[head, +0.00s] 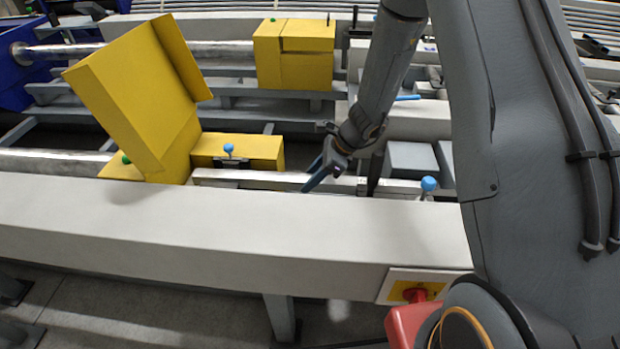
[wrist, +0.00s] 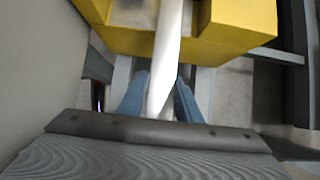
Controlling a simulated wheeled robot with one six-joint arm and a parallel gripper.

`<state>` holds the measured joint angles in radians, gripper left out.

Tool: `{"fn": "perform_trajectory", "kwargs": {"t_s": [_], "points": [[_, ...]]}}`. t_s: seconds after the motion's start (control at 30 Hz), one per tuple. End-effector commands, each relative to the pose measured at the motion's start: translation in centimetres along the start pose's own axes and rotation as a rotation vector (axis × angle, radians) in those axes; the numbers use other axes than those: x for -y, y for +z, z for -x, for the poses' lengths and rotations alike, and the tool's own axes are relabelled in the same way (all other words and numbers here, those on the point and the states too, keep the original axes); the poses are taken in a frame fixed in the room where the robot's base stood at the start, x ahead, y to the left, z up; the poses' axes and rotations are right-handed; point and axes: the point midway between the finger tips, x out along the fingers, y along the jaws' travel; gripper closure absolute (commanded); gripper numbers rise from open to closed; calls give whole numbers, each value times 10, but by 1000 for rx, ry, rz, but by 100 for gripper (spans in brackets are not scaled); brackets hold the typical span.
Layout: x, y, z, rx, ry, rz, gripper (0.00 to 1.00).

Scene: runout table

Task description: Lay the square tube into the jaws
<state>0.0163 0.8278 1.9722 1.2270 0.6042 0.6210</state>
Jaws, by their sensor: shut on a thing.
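The square tube (wrist: 168,62) is a pale, straight bar. In the wrist view it lies between the two blue fingers of my gripper (wrist: 162,82), which is shut on it. It runs away from the fingers across a yellow block with a gap. In the head view the tube (head: 265,181) appears as a long pale bar in front of the low yellow block (head: 262,150). My gripper (head: 314,180) is at the tube's middle, right of that block.
A tilted yellow hood (head: 130,85) stands at left. Another yellow housing (head: 295,62) is behind. Blue knobs (head: 229,149) (head: 428,184) stand near the tube. A wide pale beam (head: 220,222) runs along the front, with a red switch (head: 414,294) on its face.

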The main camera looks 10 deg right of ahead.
Motion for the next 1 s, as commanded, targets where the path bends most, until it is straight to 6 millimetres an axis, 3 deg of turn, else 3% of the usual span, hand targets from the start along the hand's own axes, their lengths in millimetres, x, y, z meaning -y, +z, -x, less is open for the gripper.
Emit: {"fn": "perform_trajectory", "kwargs": {"t_s": [0.13,0.17,0.3,0.67,1.0], "points": [[1,1,1,1,-1,0,100],[1,1,1,1,-1,0,67],[0,1,1,1,-1,0,47],[0,0,6,0,-1,-1,47],[1,0,59,0,-4,0,47]]}}
